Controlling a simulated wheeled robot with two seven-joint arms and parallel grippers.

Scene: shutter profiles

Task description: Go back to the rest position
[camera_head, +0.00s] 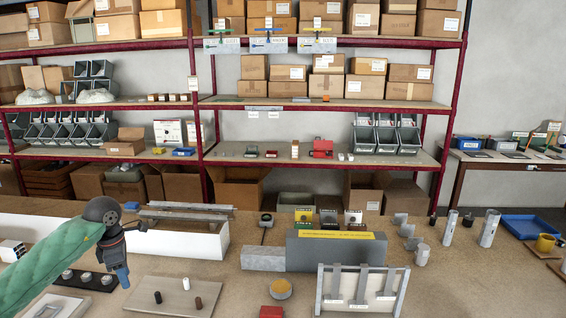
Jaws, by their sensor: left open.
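My left arm comes in from the left in a green sleeve. My left gripper (124,280) points down over the left part of the workbench (225,290), its jaws open with nothing visible between them. It is beside the board with a dark and a brown peg (205,284) and near a dark board with round pale pieces (98,284). Its fingertips are small, and their gap is hard to make out. My right gripper is not in view.
A long white box (205,246) with grey profiles (185,212) over it lies behind the left gripper. A grey block fixture (335,256) and a pale rack with grey strips (335,298) stand at centre right. Metal cylinders (489,230) and a blue tray (530,226) are at right.

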